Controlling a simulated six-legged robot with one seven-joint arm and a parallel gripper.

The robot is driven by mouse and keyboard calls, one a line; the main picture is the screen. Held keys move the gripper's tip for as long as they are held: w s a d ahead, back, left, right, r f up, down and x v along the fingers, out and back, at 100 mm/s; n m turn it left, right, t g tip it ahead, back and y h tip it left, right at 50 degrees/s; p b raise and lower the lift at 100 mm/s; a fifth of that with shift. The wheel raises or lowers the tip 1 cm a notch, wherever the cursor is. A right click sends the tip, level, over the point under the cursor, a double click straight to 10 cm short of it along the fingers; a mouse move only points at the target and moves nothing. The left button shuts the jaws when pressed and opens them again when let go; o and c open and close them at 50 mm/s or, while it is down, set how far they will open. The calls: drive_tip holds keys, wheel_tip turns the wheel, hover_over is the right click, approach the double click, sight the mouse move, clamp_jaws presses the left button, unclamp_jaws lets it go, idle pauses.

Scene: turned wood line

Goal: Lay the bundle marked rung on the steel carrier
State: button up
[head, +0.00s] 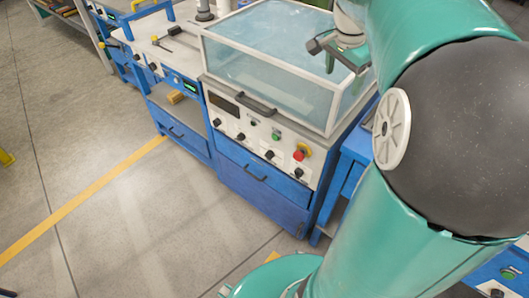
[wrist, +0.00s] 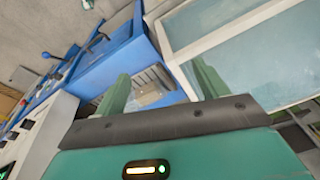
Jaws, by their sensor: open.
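Beyond the fingers, a small pale tan block-like thing (wrist: 148,94) lies on a grey surface at a blue bench. I cannot tell whether it is the bundle, and no rung mark is readable. I cannot pick out the steel carrier in either view.
The machine's glass hood (head: 275,50) rises close to my gripper, above a blue cabinet (head: 262,190). A blue bench (head: 185,130) stands to its left with a yellowish wood piece (head: 177,97) on its shelf.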

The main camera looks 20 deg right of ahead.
drive_tip(key=s+a+f+n+t, duration=0.1)
drive_tip(key=s+a+n, duration=0.3)
drive_tip(key=a, duration=0.4)
drive_tip(key=s+a+f+n+t+y, duration=0.1)
drive_tip(key=s+a+n, duration=0.3)
drive_tip(key=a, duration=0.5)
drive_tip(key=s+a+f+n+t+y, duration=0.1)
drive_tip(key=s+a+n, duration=0.3)
drive_tip(key=a+n, duration=0.4)
drive_tip(key=shift+a+f+t, duration=0.2)
drive_tip(key=shift+a+t, duration=0.4)
drive_tip(key=c, duration=0.8)
drive_tip(key=shift+d, duration=0.2)
